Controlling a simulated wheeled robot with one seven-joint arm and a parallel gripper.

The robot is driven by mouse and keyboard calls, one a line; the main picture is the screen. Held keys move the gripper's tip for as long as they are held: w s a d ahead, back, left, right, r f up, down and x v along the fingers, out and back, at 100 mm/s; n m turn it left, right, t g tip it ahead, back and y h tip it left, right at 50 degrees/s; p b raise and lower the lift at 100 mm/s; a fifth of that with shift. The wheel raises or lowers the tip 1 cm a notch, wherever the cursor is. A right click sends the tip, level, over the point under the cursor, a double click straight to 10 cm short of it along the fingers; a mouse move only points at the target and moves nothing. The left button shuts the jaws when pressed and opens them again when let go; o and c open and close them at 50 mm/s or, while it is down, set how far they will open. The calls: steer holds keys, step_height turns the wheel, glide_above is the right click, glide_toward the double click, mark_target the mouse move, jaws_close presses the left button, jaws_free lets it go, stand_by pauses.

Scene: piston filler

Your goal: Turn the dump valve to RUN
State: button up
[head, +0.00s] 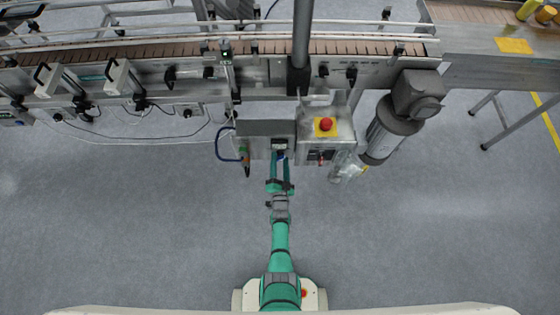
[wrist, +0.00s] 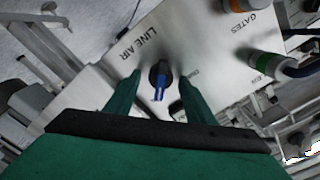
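The dump valve (wrist: 158,84) shows in the wrist view as a blue handle on a dark round base, mounted on a pale panel (wrist: 100,78) lettered LINE AIR. The handle points toward the bottom of the picture. A small label to the right of the valve is too blurred and tilted to read. My gripper (wrist: 160,80) has its two green fingers apart, one on each side of the handle, with visible gaps. In the head view my gripper (head: 280,157) is at the front of the grey cabinet (head: 262,128), and the valve is hard to make out.
In the wrist view, orange-ringed and green-ringed hose fittings (wrist: 262,63) stand right of the valve, near the GATES lettering. In the head view, a red stop button (head: 326,124) sits on the box to the right, and a motor (head: 390,130) lies beyond.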

steer(key=s, duration=1.1)
stand_by(0.6)
steer(key=s+r+n+g, duration=0.1)
steer(key=s+r+n, duration=0.1)
steer(key=s+r, duration=0.6)
steer(key=s+r+n, duration=0.3)
steer(key=s+r, duration=0.3)
steer(key=s, duration=0.4)
steer(key=s+r+n, duration=0.2)
steer(key=s+r, duration=0.2)
steer(key=r, duration=0.7)
steer(key=s+r+n+g, duration=0.1)
steer(key=s+r, duration=0.3)
steer(key=r, duration=0.7)
steer(key=shift+s+a+r+n+g, duration=0.15)
steer(key=shift+a+n+g, duration=0.15)
steer(key=shift+n, duration=0.3)
